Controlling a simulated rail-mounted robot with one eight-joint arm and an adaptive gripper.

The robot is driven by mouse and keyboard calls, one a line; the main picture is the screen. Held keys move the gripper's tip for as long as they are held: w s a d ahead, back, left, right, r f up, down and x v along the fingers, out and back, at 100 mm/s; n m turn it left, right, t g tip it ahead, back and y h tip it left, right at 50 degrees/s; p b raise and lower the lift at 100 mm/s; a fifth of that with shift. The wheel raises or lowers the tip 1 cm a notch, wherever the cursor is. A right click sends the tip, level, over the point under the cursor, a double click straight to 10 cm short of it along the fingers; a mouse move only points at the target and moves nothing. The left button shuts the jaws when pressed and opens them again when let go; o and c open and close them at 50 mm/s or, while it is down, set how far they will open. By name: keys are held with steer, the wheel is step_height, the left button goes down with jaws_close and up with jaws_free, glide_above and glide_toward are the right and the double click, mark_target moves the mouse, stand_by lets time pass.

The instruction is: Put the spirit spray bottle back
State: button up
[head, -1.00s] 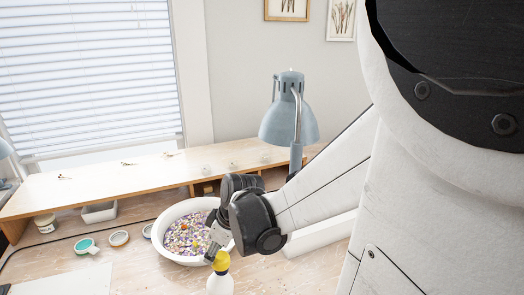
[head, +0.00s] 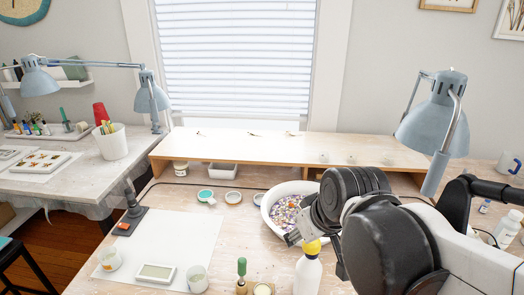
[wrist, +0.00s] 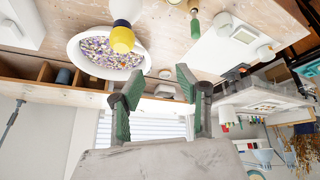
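The spray bottle, white with a yellow cap (head: 308,270), stands upright near the front of the wooden bench (head: 80,285), in front of the white bowl. In the head view my gripper (head: 293,238) is beside and just left of the cap, partly hidden by my wrist. In the wrist view the yellow cap (wrist: 122,39) lies beyond the fingertips, toward the left finger, not between the fingers. My gripper (wrist: 157,80) shows two green-padded fingers spread apart with nothing between them. Whether a finger touches the bottle cannot be told.
A white bowl of coloured bits (head: 268,212) stands behind the bottle. A green-handled tool (head: 242,268) and small cups stand left of it. A white sheet (head: 175,235) lies further left. A low wooden shelf (head: 250,146) runs along the back. White bottles (head: 507,228) stand far right.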

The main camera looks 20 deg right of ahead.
steer(key=shift+m+t, duration=0.6)
steer(key=shift+m, duration=0.1)
steer(key=a, duration=0.1)
steer(key=s+a+r, duration=0.2)
steer(key=shift+s+a+r, duration=0.15)
steer(key=shift+s+a, duration=0.05)
steer(key=shift+a, duration=0.2)
step_height(320, 180, down, 4)
steer(key=b, duration=0.4)
